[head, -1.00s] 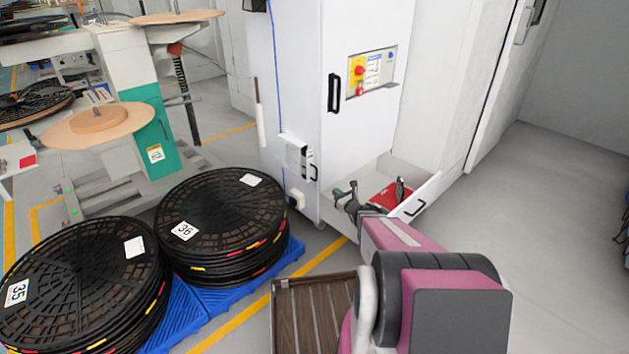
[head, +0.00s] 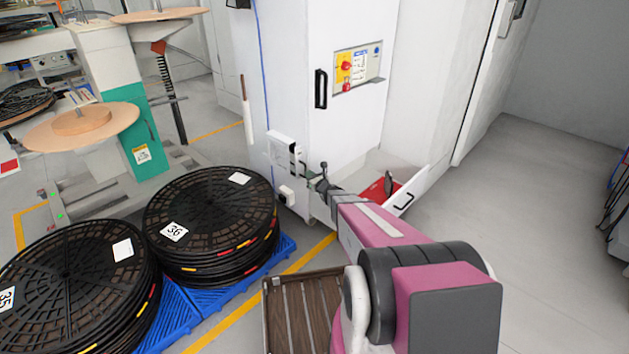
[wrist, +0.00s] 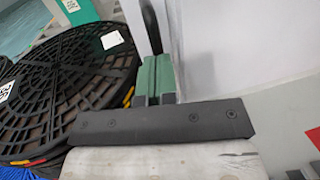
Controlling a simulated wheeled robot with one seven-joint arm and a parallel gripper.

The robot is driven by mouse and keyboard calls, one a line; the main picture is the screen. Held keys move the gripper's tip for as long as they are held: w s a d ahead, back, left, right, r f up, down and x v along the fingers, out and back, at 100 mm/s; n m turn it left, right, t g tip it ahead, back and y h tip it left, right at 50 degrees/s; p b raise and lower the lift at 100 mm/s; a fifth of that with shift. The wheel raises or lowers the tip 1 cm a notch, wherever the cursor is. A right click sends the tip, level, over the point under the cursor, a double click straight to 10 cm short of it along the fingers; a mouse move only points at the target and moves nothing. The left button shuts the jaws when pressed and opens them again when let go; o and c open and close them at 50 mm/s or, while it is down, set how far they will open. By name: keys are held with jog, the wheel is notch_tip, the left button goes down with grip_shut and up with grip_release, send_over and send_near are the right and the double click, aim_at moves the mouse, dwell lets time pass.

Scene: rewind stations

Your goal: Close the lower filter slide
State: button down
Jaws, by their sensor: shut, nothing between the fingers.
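Two small filter slides sit one above the other low on the left part of the white cabinet. The upper one (head: 281,149) stands out from the cabinet. My gripper (head: 322,180) is just right of the lower slide in the head view, with no clear contact. In the wrist view its green fingers (wrist: 155,78) are together and empty. A dark upright shape stands beyond the fingertips there; I cannot tell what it is.
An open drawer (head: 404,200) with a red item juts from the cabinet, under and right of my arm. Stacked black reels (head: 209,217) on blue pallets (head: 178,318) stand to the left.

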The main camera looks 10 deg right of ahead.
aim_at(300, 168)
jog(key=shift+w+a, duration=0.2)
jog(key=shift+w, duration=0.1)
jog(key=shift+a+x, duration=0.2)
jog(key=shift+x, duration=0.95)
jog(key=shift+a+x, duration=0.15)
jog(key=shift+x, duration=1.05)
jog(key=shift+s, duration=0.15)
